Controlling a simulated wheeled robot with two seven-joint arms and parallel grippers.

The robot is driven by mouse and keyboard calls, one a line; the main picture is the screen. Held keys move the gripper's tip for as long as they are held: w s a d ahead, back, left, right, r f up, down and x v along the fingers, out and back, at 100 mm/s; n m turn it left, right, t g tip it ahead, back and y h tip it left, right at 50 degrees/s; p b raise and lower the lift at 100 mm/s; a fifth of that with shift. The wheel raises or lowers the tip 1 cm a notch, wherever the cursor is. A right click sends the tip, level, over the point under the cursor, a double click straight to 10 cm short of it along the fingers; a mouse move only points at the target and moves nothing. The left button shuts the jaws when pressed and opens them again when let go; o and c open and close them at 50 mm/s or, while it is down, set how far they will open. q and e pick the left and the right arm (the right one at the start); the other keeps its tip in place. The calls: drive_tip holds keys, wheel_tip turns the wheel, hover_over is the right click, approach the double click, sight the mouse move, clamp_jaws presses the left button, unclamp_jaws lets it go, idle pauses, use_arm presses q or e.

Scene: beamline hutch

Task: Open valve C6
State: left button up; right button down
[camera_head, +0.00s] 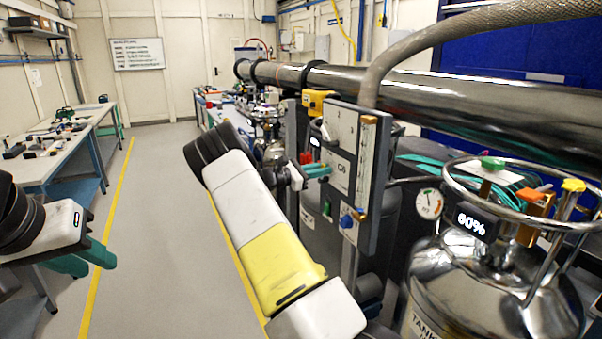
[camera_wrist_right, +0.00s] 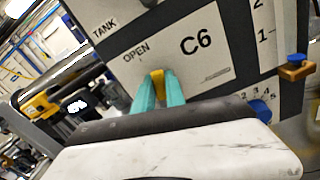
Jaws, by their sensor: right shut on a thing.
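The C6 valve panel (camera_head: 341,165) is a grey and white upright plate in the middle of the head view. It also fills much of the right wrist view (camera_wrist_right: 205,55), with "OPEN" printed at the upper left of the valve and "C6" at the upper right. My right gripper (camera_head: 322,171) is at the panel's left side. In the right wrist view, its teal fingers (camera_wrist_right: 158,90) are shut on the yellow valve handle (camera_wrist_right: 158,82), which is mostly hidden between them. My left gripper (camera_head: 86,262) hangs at the lower left, its teal fingers apart and empty, far from the panel.
A shiny dewar (camera_head: 490,285) with a ring handle and a "60%" display stands at the right. A thick steel pipe (camera_head: 450,95) runs above. A workbench (camera_head: 45,165) with tools is at the left. The floor aisle (camera_head: 160,240) between is clear.

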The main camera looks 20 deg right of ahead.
drive_tip(key=shift+w+n, duration=0.55)
drive_tip(key=shift+n, duration=0.65)
drive_tip(key=c, duration=1.4)
unclamp_jaws()
drive_tip(key=shift+a, duration=0.1)
drive_tip(key=a, duration=0.7)
drive_tip(key=shift+s+a, duration=0.25)
drive_tip(key=shift+a, duration=0.1)
